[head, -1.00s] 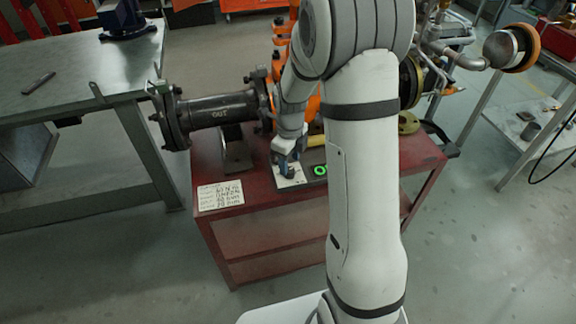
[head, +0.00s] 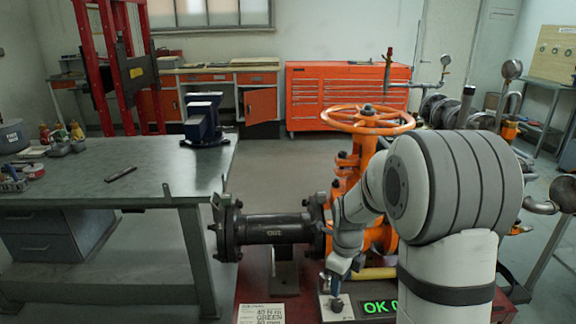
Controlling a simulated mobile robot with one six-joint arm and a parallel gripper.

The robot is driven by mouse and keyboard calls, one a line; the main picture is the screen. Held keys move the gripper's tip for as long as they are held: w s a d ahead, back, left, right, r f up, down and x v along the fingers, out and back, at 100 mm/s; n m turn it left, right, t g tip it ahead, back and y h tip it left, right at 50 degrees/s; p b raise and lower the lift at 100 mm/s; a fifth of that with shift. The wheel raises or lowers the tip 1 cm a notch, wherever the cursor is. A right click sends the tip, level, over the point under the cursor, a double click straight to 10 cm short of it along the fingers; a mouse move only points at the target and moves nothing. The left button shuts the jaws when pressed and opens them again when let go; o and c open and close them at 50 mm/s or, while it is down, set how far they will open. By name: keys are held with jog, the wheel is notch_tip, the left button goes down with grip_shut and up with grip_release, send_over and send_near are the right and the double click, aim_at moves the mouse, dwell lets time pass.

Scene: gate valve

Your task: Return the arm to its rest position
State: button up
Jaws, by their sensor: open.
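My arm rises at the right of the head view and bends down to the left, in front of the valve. My gripper (head: 336,288) points down at the front of the red cart, low over a small light panel (head: 335,311). It is small and partly hidden by the wrist, and nothing shows held in it. I cannot tell whether it touches the panel. The gate valve (head: 368,120) has an orange handwheel on top, and my arm hides part of its body. A dark pipe (head: 275,232) marked OUT runs left from it.
A green-lit display (head: 378,306) reading OK is partly behind my arm. A lettered card (head: 262,313) lies to its left. A metal workbench (head: 90,185) with a blue vise (head: 205,122) stands at left. An orange tool cabinet (head: 340,95) is behind. Floor between is clear.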

jog(key=s+a+r+n+t+p, duration=0.1)
jog(key=s+r+n+p, duration=0.7)
jog(key=s+r+n, duration=1.2)
jog(key=n+t, duration=0.1)
jog(key=n, duration=0.4)
jog(key=shift+s+a+r+n+t, duration=0.25)
jog(key=shift+a+r+n+t, duration=0.05)
jog(key=shift+n, duration=0.1)
